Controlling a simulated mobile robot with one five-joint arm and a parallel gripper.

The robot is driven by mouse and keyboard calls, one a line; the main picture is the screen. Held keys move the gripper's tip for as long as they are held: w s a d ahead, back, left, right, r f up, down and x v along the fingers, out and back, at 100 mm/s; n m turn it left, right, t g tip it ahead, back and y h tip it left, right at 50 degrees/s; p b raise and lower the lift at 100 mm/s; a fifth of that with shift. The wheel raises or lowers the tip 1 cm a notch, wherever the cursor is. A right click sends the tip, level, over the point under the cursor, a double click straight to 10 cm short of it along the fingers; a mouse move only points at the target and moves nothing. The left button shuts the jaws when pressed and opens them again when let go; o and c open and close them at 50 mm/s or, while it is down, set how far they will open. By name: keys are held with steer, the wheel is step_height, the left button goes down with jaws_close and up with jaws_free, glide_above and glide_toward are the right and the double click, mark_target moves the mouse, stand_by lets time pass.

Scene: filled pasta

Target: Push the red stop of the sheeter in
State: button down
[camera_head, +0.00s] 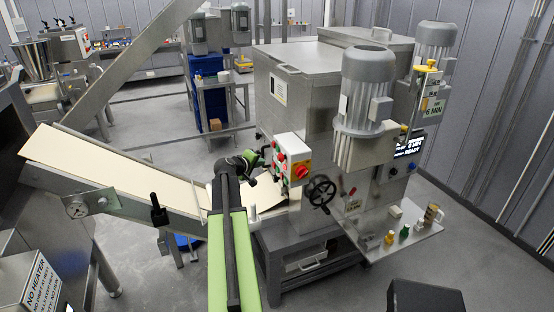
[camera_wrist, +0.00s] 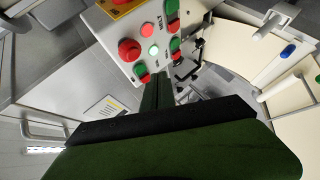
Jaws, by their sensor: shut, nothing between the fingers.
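The sheeter (camera_head: 300,85) is a grey metal machine with a light control box (camera_head: 290,150) on its front. In the wrist view the box carries a domed red stop (camera_wrist: 129,50), standing proud at its left edge. A smaller red button and a lit pale-green lamp (camera_wrist: 154,50) sit beside it. My gripper (camera_head: 266,151) is beside the box in the head view, and its tip partly covers the box edge. In the wrist view my gripper (camera_wrist: 157,82) is shut and empty, pointing at the box just below and right of the red stop. Contact with the box is unclear.
Paired green-and-red buttons (camera_wrist: 175,45) line the box near the stop, one pair close by my fingertips. A yellow plate with a red switch (camera_head: 300,170) is on the box. A pale dough belt (camera_head: 110,165) runs to the left. A handwheel (camera_head: 321,191) stands right of the box.

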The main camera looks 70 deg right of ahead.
steer(key=shift+s+d, duration=1.2)
steer(key=shift+s, duration=0.25)
stand_by(1.0)
steer(key=shift+s+d, duration=0.25)
steer(key=shift+s, duration=0.15)
steer(key=shift+s+d, duration=0.3)
steer(key=shift+s, duration=0.05)
stand_by(0.6)
steer(key=shift+w+a, duration=0.6)
steer(key=shift+w, duration=0.1)
steer(key=shift+w+a, duration=0.8)
steer(key=shift+w, duration=0.2)
steer(key=shift+w+a, duration=0.75)
steer(key=shift+w, duration=0.2)
